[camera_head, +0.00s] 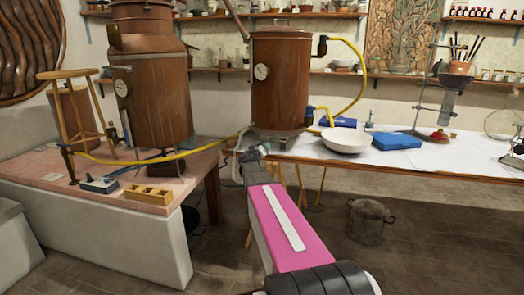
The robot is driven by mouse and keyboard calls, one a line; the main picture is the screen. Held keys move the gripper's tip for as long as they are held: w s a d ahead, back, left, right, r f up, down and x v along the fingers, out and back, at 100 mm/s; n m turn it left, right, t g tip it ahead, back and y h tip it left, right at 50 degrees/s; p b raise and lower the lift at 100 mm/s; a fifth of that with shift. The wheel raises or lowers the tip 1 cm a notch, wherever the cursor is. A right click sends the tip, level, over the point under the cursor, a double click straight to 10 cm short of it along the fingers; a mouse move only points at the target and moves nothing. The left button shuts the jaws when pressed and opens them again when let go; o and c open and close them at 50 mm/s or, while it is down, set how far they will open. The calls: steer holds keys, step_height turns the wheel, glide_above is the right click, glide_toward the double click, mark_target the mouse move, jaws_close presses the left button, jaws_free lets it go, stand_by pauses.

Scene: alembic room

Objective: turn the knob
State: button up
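My gripper (250,155) is at the far end of my pink and white arm, in front of the smaller copper vessel (280,85). It is small and dark, and I cannot tell whether its fingers are open or shut. It appears near the vessel's base and the yellow hose end; contact is unclear. No knob stands out plainly. Dark valve fittings show on the vessel's right side, an upper one (322,46) and a lower one (309,116). A small grey-blue control box (99,185) lies on the left bench; its controls are too small to make out.
A large copper still (155,100) and wooden stool (75,115) stand on the left bench (60,180). The white-topped table (450,160) holds a white bowl (346,139) and blue box (397,141). A metal bucket (368,222) stands on the floor (440,235), which is clear at right.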

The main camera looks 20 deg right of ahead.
steer(key=n, duration=0.7)
steer(key=shift+s+r, duration=0.1)
steer(key=n, duration=0.3)
steer(key=shift+n, duration=0.4)
steer(key=shift+r+n, duration=0.1)
steer(key=shift+n, duration=1.6)
steer(key=o, duration=0.9)
steer(key=shift+s, duration=0.1)
steer(key=v, duration=1)
steer(key=shift+s+a+r, duration=0.1)
steer(key=shift+s+a, duration=0.1)
steer(key=shift+a, duration=0.05)
